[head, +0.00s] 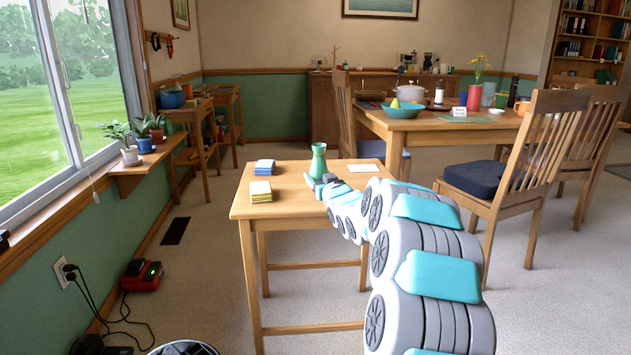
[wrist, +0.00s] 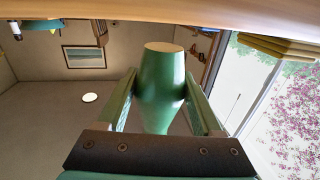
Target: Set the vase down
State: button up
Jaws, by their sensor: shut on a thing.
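A green vase (head: 318,161) with a narrow neck and flared top stands out upright above the small wooden table (head: 290,228) in the head view. My gripper (head: 322,183) is at its lower part, and my arm reaches in from the right front. In the upside-down wrist view, the vase (wrist: 160,92) is between both fingers of my gripper (wrist: 163,85), which are shut on it. Its tan base end points toward the tabletop (wrist: 150,12). A small gap shows between base and tabletop there. The head view hides the base behind my gripper.
The front left tabletop is clear. A larger set table (head: 440,127) with chairs (head: 515,165) stands behind right.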

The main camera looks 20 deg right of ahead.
jog(key=shift+w+d+f, duration=0.1)
jog(key=shift+w+f, duration=0.5)
jog(key=shift+w, duration=0.15)
jog(key=shift+w+d+f, duration=0.1)
jog(key=shift+w+f, duration=0.45)
jog(key=shift+w, duration=0.2)
jog(key=shift+f, duration=0.2)
jog(key=o, duration=1.5)
jog(key=shift+r, duration=0.2)
jog(key=s, duration=0.4)
jog(key=s+a, duration=0.1)
jog(key=s, duration=0.3)
jog(key=s+b, duration=0.1)
jog(key=s, duration=0.3)
jog(key=shift+a, duration=0.15)
